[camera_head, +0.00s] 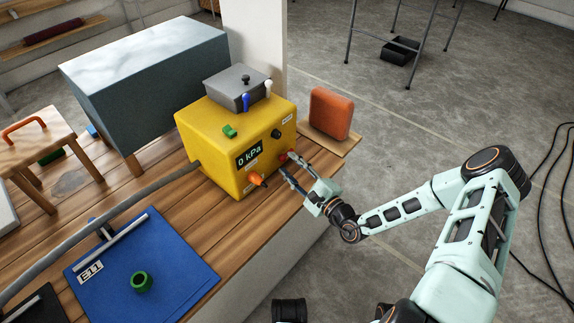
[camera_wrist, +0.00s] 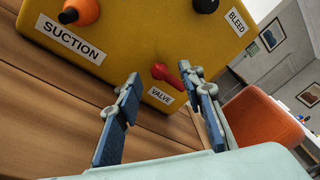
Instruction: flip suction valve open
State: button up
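The yellow pump box (camera_head: 222,142) stands on the wooden bench, its display reading 0 kPa. The small red valve lever (camera_wrist: 168,77) is on its front face, above the VALVE label (camera_wrist: 161,95). In the wrist view the lever points down to the right. The lever is small in the head view (camera_head: 282,156), beside my fingertips. My gripper (camera_head: 287,163) is open in front of that face. In the wrist view its blue-padded fingers (camera_wrist: 160,72) are on either side of the lever, with gaps visible. I cannot tell whether either finger touches the lever.
An orange knob (camera_wrist: 80,11) by the SUCTION label and a black BLEED knob (camera_wrist: 205,4) share the face. An orange block (camera_head: 330,113) stands close to the right. A grey hose (camera_head: 100,226) runs left.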

jog(key=shift+x, duration=1.15)
